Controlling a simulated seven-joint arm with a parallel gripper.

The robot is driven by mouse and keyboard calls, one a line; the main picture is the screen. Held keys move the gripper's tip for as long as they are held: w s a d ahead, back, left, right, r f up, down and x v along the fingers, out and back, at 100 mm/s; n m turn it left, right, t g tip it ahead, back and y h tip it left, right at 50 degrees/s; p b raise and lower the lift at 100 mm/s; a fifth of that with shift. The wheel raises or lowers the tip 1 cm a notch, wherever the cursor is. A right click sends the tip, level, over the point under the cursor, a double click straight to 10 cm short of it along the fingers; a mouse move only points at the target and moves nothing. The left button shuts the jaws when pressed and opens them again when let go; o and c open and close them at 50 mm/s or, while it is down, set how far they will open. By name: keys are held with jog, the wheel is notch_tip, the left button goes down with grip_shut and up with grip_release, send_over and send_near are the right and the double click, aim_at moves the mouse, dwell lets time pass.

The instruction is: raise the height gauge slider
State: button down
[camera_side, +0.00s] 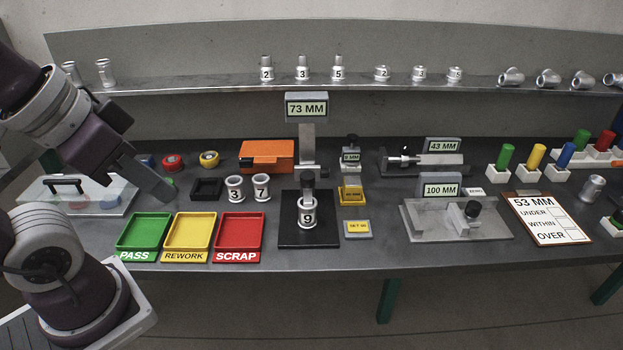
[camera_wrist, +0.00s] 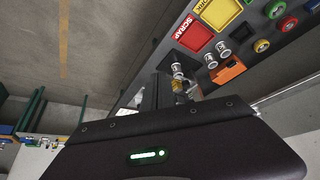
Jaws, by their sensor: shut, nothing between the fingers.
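The height gauge stands mid-bench in the side view, with a black base plate (camera_side: 322,232), a grey upright column (camera_side: 307,145) and a display reading 73 MM (camera_side: 306,105). Its slider (camera_side: 308,182), with a dark knob, sits low on the column, just above a silver casting marked 9 (camera_side: 307,213). I cannot tell whether slider and casting touch. My gripper (camera_side: 168,194) is shut and empty, well to the left of the gauge, above the bench near the green tray. Its fingers also show in the wrist view (camera_wrist: 157,93), partly covering the gauge area.
Green PASS (camera_side: 143,218), yellow REWORK (camera_side: 190,216) and red SCRAP (camera_side: 239,218) trays lie left of the gauge. Castings 3 (camera_side: 235,188) and 7 (camera_side: 261,187) stand behind the red tray. An orange box (camera_side: 266,153) and a yellow block (camera_side: 352,192) flank the column.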

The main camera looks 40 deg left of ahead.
jog(key=c, duration=1.9)
grip_release()
jog(key=shift+w, duration=0.1)
jog(key=o, duration=0.7)
jog(key=shift+n+g, duration=0.3)
jog(key=shift+n, duration=0.5)
jog(key=w, duration=0.4)
jog(key=w+r, duration=0.1)
jog(key=w, duration=0.2)
jog(key=shift+a+r, duration=0.1)
jog(key=shift+a, duration=0.2)
jog(key=shift+o, duration=1.2)
jog(key=w+a+f+n, duration=0.2)
jog(key=w+f, duration=0.1)
jog(key=w, duration=0.9)
jog(key=shift+g, duration=0.3)
jog(key=n+y, duration=0.2)
jog(key=n, duration=0.1)
send_near(308, 175)
jog(key=f, duration=0.1)
jog(key=shift+g, duration=0.3)
jog(key=x, duration=0.7)
jog(key=shift+w+a, duration=0.1)
jog(key=shift+w, duration=0.3)
jog(key=shift+w+f, duration=0.15)
jog(key=shift+f, duration=0.25)
